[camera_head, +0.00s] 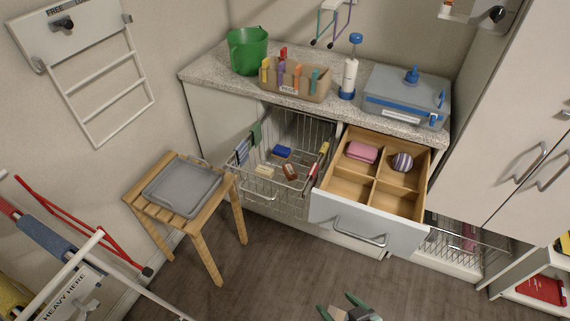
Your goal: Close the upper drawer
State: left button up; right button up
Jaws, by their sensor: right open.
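The upper drawer (350,222) stands pulled out below the right part of the counter. It has a white front with a metal bar handle (358,232) and a wooden inside split into compartments. A pink block (362,152) and a striped ball (401,162) lie in its far compartments. My right gripper (337,305) is at the bottom edge of the view, in front of and below the drawer front and apart from it. Its green-tipped fingers are spread, with nothing seen between them. My left gripper is not in view.
A wire basket (262,190) with small items is pulled out left of the drawer. A wooden stool (200,240) with a grey tray stands farther left. The floor before the drawer is clear.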

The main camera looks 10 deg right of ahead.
aim_at(381, 205)
jog(key=z, duration=1.05)
jog(key=i+l+u, duration=0.15)
jog(key=l, duration=0.15)
jog(key=i+l+u, duration=0.1)
jog(key=l, duration=0.25)
jog(key=i+j, duration=0.05)
